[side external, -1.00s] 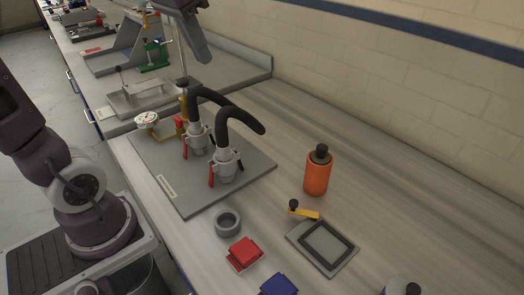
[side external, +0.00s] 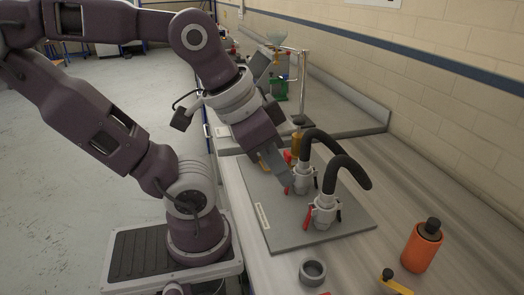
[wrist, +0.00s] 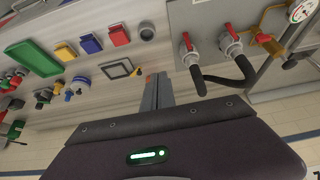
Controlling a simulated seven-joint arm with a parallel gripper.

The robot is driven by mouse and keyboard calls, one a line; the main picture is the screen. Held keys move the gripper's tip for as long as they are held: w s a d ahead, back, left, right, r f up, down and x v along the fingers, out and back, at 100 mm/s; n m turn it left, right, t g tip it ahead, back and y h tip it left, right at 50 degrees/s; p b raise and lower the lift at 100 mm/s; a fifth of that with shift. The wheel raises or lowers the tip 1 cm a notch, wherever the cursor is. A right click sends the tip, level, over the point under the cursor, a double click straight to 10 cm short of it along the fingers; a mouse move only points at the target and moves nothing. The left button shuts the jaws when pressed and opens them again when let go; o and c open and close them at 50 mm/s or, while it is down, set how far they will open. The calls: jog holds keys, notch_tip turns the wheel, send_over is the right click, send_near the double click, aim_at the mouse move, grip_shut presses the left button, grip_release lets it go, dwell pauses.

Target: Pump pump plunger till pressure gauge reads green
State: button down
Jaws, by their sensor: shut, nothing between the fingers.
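The pump is a brass cylinder (side external: 296,143) on a grey plate (side external: 345,232), with a dark plunger knob (side external: 299,120) on top. My gripper (side external: 287,184) is shut and empty, tilted down in front of the pump, left of the hose valves. It is apart from the plunger knob. The gripper hides the gauge in the side view. In the wrist view the closed fingers (wrist: 158,92) stand over bare bench. There the white pressure gauge (wrist: 301,11) shows at the top right corner, partly cut off; I cannot read its needle.
Two white valves (side external: 323,213) with red levers and thick black hoses (side external: 349,170) stand close right of the gripper. An orange bottle (side external: 422,247) and a grey ring (side external: 312,271) are on the bench. A stand and equipment are behind.

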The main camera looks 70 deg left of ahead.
jog(key=w+a+r+g+y, duration=0.1)
jog(key=w+a+r, duration=0.45)
jog(key=w, duration=0.25)
jog(key=w+a+r+g, duration=0.1)
jog(key=w+a+r, duration=0.3)
jog(key=w+a, duration=0.3)
jog(key=g, duration=0.2)
send_over(299, 119)
jog(key=s, duration=0.2)
jog(key=f, duration=0.5)
jog(key=shift+w+d, duration=0.1)
jog(key=shift+d, duration=0.3)
jog(key=f, duration=0.4)
jog(key=w+f, duration=0.1)
jog(key=f, duration=0.8)
jog(key=shift+w+a+f, duration=0.25)
jog(key=shift+a+f, duration=0.1)
jog(key=shift+f, duration=0.05)
